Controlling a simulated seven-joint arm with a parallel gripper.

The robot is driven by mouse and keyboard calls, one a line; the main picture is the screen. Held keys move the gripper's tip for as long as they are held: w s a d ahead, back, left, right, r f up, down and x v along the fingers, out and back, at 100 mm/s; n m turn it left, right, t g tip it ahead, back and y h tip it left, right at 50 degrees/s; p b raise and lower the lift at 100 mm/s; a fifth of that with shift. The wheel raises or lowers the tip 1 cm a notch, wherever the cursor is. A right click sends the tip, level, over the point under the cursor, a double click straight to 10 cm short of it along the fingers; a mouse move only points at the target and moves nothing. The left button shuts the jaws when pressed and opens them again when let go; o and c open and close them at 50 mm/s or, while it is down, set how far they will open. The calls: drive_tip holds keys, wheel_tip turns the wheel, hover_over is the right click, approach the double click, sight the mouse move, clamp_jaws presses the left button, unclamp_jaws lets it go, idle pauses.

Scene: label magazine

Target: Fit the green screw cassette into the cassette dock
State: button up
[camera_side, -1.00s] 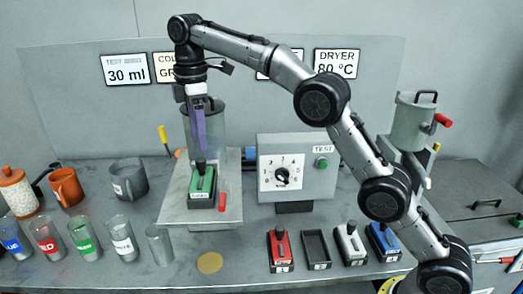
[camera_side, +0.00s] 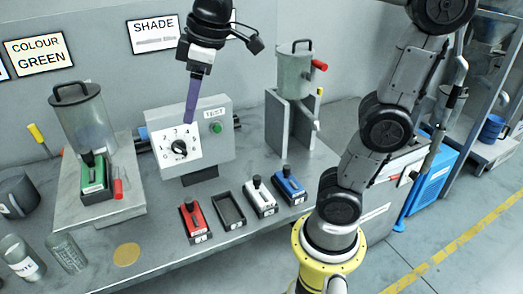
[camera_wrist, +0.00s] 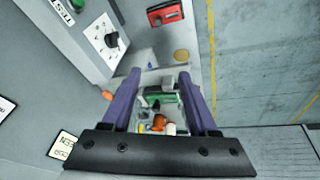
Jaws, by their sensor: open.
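The green cassette (camera_side: 93,180), with a black knob handle, sits upright in a dark dock (camera_side: 98,196) on the grey platform, in front of the lidded hopper. How fully it is seated cannot be told. My gripper (camera_side: 190,121), with purple fingers, hangs in front of the control box, to the right of and above the green cassette, apart from it. In the wrist view my gripper (camera_wrist: 160,72) has its fingers spread with nothing held. The green cassette (camera_wrist: 160,98) shows far off between them.
The control box (camera_side: 215,145) has a dial (camera_side: 180,147) and a green button (camera_side: 216,128). Along the front stand red (camera_side: 195,220), white (camera_side: 261,198) and blue (camera_side: 290,187) cassettes, with an empty dark holder (camera_side: 230,209) among them. A hopper (camera_side: 295,75) stands behind.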

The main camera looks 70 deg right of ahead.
drive_tip(key=s+d+f+m+t, duration=0.1)
drive_tip(key=s+f+m, duration=0.3)
drive_tip(key=s+f, duration=0.6)
drive_tip(key=s, duration=0.3)
drive_tip(key=shift+d+t, duration=0.4)
